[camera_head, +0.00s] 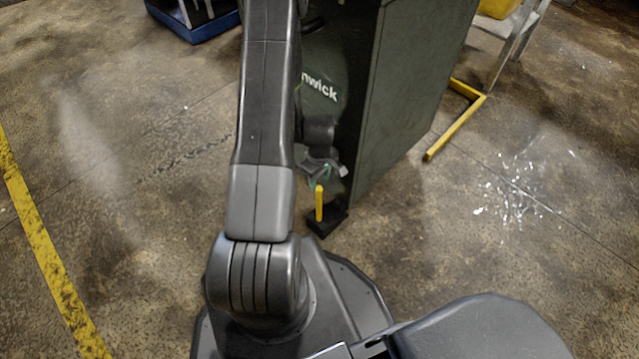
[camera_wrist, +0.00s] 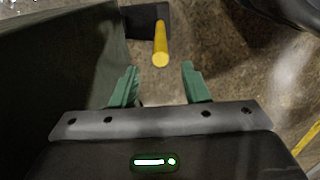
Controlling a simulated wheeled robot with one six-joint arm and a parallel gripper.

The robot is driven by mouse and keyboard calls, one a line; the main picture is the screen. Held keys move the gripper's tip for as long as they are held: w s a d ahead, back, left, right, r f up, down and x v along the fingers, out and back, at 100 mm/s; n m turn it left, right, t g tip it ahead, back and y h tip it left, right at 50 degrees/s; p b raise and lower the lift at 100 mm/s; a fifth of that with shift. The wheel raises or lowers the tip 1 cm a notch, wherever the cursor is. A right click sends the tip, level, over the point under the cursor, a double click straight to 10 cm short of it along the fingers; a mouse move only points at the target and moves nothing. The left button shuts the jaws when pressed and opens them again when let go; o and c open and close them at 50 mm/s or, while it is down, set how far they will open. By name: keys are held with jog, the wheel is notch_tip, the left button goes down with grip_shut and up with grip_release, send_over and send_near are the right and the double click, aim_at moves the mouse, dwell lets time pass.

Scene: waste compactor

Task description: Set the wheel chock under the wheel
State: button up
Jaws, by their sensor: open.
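The wheel chock is a black block (camera_head: 327,222) with an upright yellow handle (camera_head: 319,203), on the floor at the lower corner of the dark green compactor (camera_head: 400,110). In the wrist view, the chock's black body (camera_wrist: 143,20) and yellow handle (camera_wrist: 161,46) show ahead of my fingertips. My gripper (camera_wrist: 158,80) has two green fingers, spread apart with nothing between them. The handle is beyond the gap between them, apart from both. In the head view, my gripper (camera_head: 322,170) is just above the handle, partly hidden by my arm. I cannot make out a wheel.
The compactor's green side (camera_wrist: 60,70) is close on the left in the wrist view. A yellow floor bar (camera_head: 455,128) lies right of the compactor. A blue-based object (camera_head: 195,25) stands at the back. Open floor (camera_head: 120,190) lies to the left.

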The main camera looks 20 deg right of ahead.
aim_at(319, 187)
notch_tip(319, 187, up, 6)
jog(key=shift+f+p, duration=0.2)
jog(key=shift+p, duration=0.45)
notch_tip(319, 187, down, 12)
jog(key=b, duration=0.4)
jog(key=shift+f, duration=0.2)
jog(key=shift+w+r+p, duration=0.2)
jog(key=shift+r+p, duration=0.2)
jog(key=shift+r, duration=0.45)
jog(key=shift+s+r, duration=0.2)
jog(key=shift+r, duration=0.25)
